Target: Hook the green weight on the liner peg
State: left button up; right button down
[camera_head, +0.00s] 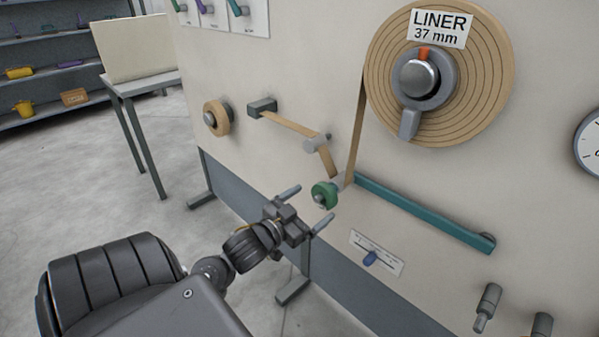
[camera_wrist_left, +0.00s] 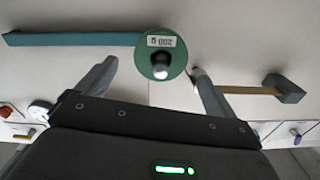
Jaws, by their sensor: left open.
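The green weight (camera_head: 320,192) is a round disc at the left end of the teal arm (camera_head: 420,210). It appears to sit on the grey peg there, whose shaft shows just behind it. In the left wrist view the weight (camera_wrist_left: 162,66) faces me with a "200 g" label upside down and a grey knob or peg end at its middle. My left gripper (camera_head: 306,207) is open and empty in front of it. The weight shows between the two spread fingers (camera_wrist_left: 153,76), with no finger visibly touching it. My right gripper is not in view.
The large liner roll (camera_head: 382,75) is above on the panel, its tan strip running down to the peg area. A small tan roll (camera_head: 218,118) is at left. A blue slider (camera_head: 370,258) is below the teal arm. Grey pegs (camera_head: 487,305) stick out at lower right.

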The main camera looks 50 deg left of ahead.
aim_at(327, 193)
pick_arm(q)
jog(key=w, duration=0.7)
jog(key=c, duration=1.8)
